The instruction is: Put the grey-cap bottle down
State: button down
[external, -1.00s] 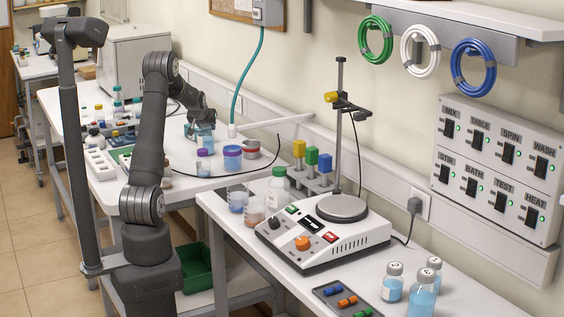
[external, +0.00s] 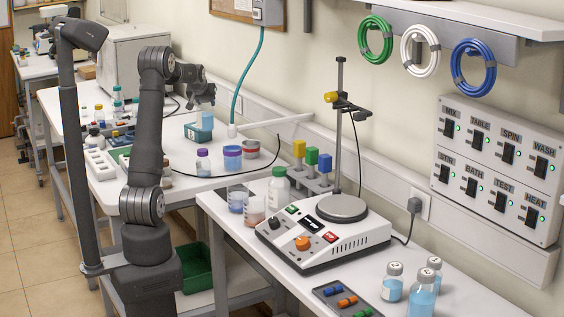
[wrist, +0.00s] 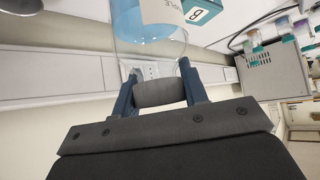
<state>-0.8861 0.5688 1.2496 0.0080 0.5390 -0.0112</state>
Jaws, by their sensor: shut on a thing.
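My gripper (wrist: 160,97) is shut on the cap of the grey-cap bottle (wrist: 135,27). The grey cap (wrist: 160,92) sits between the two fingers. The bottle is clear, with blue liquid and a white label that is partly cut off by the frame. In the external view my gripper (external: 197,84) holds the bottle (external: 205,96) in the air above the far bench, over a teal holder (external: 196,134). The teal holder marked B (wrist: 203,11) also shows beyond the bottle in the wrist view.
A hotplate (external: 325,235) and clamp stand occupy the near bench. Bare bench (external: 190,190) shows in front of the jars.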

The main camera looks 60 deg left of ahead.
jog(key=w+d+r+m+t+h, duration=0.1)
jog(key=w+d+r+m, duration=0.3)
jog(key=d, duration=0.7)
jog(key=w+d+r+t+h, duration=0.1)
jog(key=w+d+r, duration=0.3)
jog(key=d, duration=0.8)
jog(key=w+d+r+m+t+h, duration=0.1)
jog(key=w+d+r+m, duration=0.1)
jog(key=d+r, duration=0.65)
jog(key=s+d+m+h, duration=0.2)
jog(key=d, duration=1.4)
jog(key=s+d+f+m+h, duration=0.25)
jog(key=s+d+f, duration=0.2)
jog(key=d, duration=1.65)
jog(key=s+d+f+m+g+h, duration=0.15)
jog(key=s+d+f+m, duration=0.35)
jog(key=d, duration=1.6)
jog(key=s+d+f+m+h, duration=0.1)
jog(key=d+f+m+h, duration=0.35)
jog(key=d, duration=1.65)
jog(key=w+a+f+n+y, duration=0.1)
jog(key=w+a+f+n, duration=0.2)
jog(key=w+f, duration=0.8)
jog(key=shift+a+f, duration=0.2)
jog(key=shift+f, duration=0.35)
jog(key=shift+f+y, duration=0.1)
jog(key=shift+y, duration=0.15)
